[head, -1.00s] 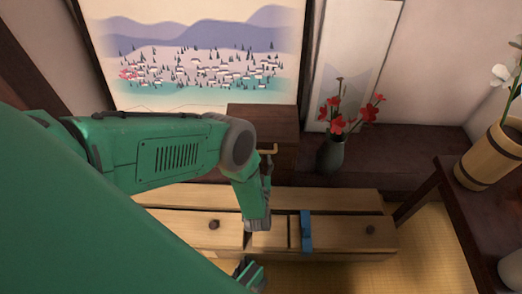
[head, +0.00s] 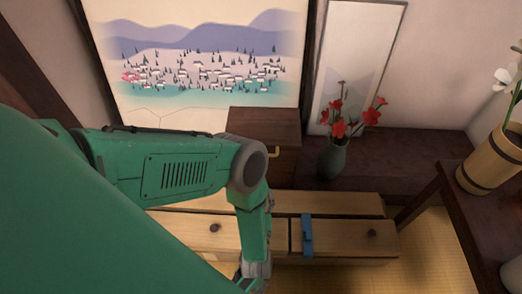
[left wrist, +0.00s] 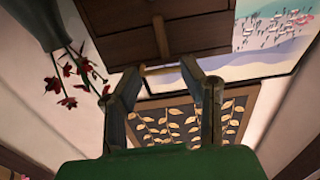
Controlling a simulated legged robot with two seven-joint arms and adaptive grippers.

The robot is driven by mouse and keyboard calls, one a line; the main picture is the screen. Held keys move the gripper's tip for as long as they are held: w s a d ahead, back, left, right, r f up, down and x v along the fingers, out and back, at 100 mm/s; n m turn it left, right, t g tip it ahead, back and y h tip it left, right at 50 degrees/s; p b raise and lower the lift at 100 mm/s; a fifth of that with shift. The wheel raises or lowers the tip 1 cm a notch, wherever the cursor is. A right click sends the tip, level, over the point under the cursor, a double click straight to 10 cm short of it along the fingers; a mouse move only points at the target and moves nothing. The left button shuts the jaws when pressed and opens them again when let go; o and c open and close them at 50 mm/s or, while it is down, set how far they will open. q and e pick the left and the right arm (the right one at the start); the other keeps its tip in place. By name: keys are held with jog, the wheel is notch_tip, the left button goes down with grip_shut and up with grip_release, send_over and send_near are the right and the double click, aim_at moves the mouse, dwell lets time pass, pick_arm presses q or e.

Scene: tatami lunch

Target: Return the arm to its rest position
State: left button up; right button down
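My green left arm comes in from the left in the head view and bends down at the elbow. My left gripper (left wrist: 166,75) shows in the left wrist view with its two fingers spread apart and no object held between them. In the head view the hand is at the bottom edge, in front of the low wooden drawer unit (head: 340,203), and its fingertips are not clear there. My right arm and gripper are not in view.
A dark wooden box (head: 263,120) with a brass handle (head: 274,153) stands behind my forearm. A vase (head: 332,160) with red flowers is right of it. A dark table (head: 475,215) with a wooden bucket (head: 490,158) is at right.

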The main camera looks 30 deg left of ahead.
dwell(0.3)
pick_arm(q)
jog(key=s+a+r+m+g+h, duration=0.1)
jog(key=s+r+m+g+h, duration=0.15)
jog(key=s+r+g, duration=0.35)
jog(key=s+a+r+m+g+h, duration=0.1)
jog(key=s+r+m+g+h, duration=0.1)
jog(key=s+g+h, duration=0.35)
jog(key=s+a+r+m+g+h, duration=0.1)
jog(key=s+r+m+g, duration=0.25)
jog(key=s, duration=0.55)
notch_tip(320, 180, up, 16)
jog(key=w+n+p, duration=0.1)
jog(key=p, duration=1.5)
jog(key=shift+p, duration=0.35)
jog(key=shift+f, duration=0.15)
